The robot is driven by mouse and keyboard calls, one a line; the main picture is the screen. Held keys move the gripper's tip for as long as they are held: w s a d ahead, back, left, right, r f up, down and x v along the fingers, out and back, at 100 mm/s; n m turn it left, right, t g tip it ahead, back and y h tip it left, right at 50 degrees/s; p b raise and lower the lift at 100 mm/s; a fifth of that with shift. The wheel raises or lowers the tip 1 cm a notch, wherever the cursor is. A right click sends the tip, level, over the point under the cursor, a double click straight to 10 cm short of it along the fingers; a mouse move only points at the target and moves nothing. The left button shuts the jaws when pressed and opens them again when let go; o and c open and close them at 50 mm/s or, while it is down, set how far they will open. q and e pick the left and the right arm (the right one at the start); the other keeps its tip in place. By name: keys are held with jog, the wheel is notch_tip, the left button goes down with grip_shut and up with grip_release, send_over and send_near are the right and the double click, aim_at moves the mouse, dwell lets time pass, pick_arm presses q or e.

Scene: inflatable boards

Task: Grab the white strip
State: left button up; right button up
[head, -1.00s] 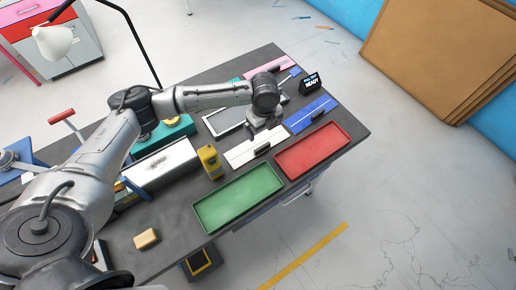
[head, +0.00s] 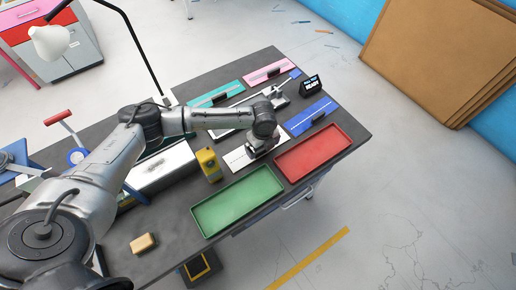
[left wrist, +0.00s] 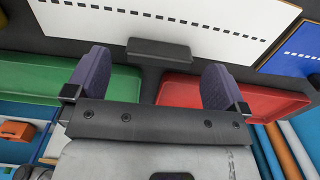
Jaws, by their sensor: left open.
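The white strip (head: 237,160) lies flat on the dark table, behind the green tray. My left gripper (head: 260,153) is over its right part and hides that part in the head view. In the left wrist view the white strip (left wrist: 225,22) carries a row of black dashes and a black grip block (left wrist: 160,52) at its edge. My left gripper (left wrist: 154,82) is open there, its two dark fingers wide apart and empty. The block shows beyond the fingertips, between them in the picture. My right gripper is not in view.
A green tray (head: 195,221) and a red tray (head: 352,147) stand along the table's front edge. A blue strip (head: 305,119), a teal strip (head: 226,89) and a pink strip (head: 268,69) lie around. A yellow device (head: 209,164) stands left of the white strip.

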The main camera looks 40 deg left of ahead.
pick_arm(q)
notch_tip(320, 180, down, 3)
jog(key=shift+s+r, duration=0.1)
jog(key=shift+r, duration=0.05)
jog(key=c, duration=1)
jog(key=shift+o, duration=0.2)
jog(key=shift+r, duration=0.15)
